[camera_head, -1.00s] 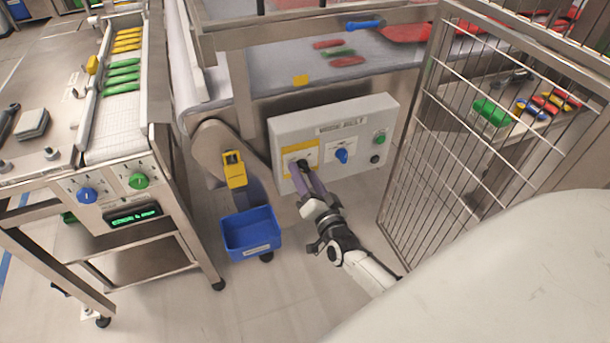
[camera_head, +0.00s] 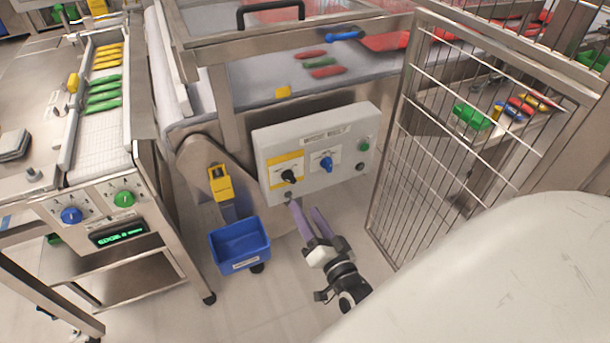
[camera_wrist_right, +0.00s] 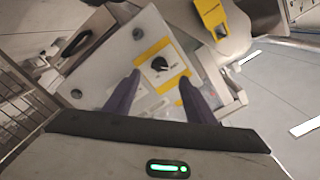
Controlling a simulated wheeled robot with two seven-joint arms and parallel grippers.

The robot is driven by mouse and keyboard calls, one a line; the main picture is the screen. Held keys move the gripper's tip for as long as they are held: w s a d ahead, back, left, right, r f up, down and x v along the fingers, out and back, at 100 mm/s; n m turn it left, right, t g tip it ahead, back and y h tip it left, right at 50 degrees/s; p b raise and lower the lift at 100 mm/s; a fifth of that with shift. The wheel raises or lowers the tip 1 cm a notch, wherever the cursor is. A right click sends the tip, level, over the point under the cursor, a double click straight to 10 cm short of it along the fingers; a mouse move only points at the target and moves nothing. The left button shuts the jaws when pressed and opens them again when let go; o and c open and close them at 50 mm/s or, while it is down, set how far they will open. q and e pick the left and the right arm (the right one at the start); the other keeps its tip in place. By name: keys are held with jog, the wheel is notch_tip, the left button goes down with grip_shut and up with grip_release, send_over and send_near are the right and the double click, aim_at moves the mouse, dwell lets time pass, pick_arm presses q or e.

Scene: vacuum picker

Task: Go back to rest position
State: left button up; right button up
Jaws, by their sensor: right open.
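My right gripper (camera_head: 308,222) is open and empty, with two purple fingers. In the head view it is below and in front of the grey control box (camera_head: 313,180), apart from the black knob (camera_head: 289,176) on its yellow-bordered panel. In the right wrist view the black knob (camera_wrist_right: 160,64) shows between and beyond the spread fingers (camera_wrist_right: 153,88). The box also has a blue knob (camera_head: 327,164) and a green button (camera_head: 364,145). My left gripper is not in view.
A wire mesh door (camera_head: 455,140) stands right of the box. A blue bin (camera_head: 240,246) and a yellow device (camera_head: 220,183) are at its left. A steel machine (camera_head: 130,195) with knobs stands at the left. The floor below the gripper is clear.

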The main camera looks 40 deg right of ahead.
dwell(0.4)
jog(key=s+a+f+n+g+y, duration=0.3)
jog(key=s+a+n, duration=0.3)
jog(key=s+a, duration=0.2)
jog(key=s+a+f+n+g+y, duration=0.3)
jog(key=s+a+f+n+g, duration=0.2)
jog(key=s, duration=0.5)
jog(key=a+n+g, duration=0.1)
jog(key=a+n, duration=0.1)
jog(key=shift+a+f, duration=0.4)
